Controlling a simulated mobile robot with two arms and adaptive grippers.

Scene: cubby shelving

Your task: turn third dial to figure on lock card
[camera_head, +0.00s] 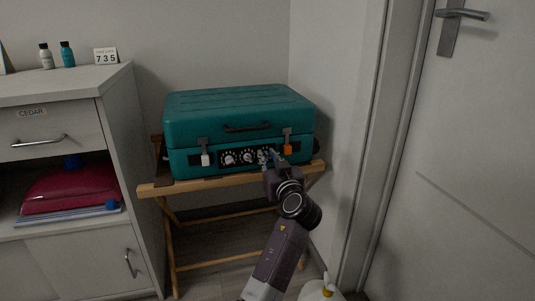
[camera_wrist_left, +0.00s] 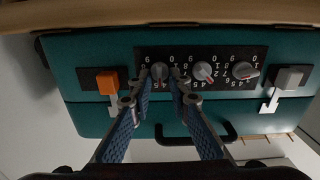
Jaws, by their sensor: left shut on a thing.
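The teal case (camera_head: 240,112) lies on a wooden stand, with a black panel of three grey dials on its front. The lock card (camera_head: 106,56) on the cabinet reads 735. My left gripper (camera_head: 268,160) is at the right end of the panel and covers the third dial. In the left wrist view, which is upside down, its fingers (camera_wrist_left: 160,77) are shut on the third dial (camera_wrist_left: 160,70), one on each side. Figures 4 and 5 show beside that dial; its pointer is hard to read. The second dial (camera_wrist_left: 203,71) and first dial (camera_wrist_left: 243,70) are clear of the fingers.
The case has a white latch (camera_head: 205,159) and an orange latch (camera_head: 287,149), the latter close to my gripper. The wooden stand (camera_head: 165,187) is below. A cabinet (camera_head: 75,87) with two small bottles stands left; a wall and door (camera_head: 470,150) are right.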

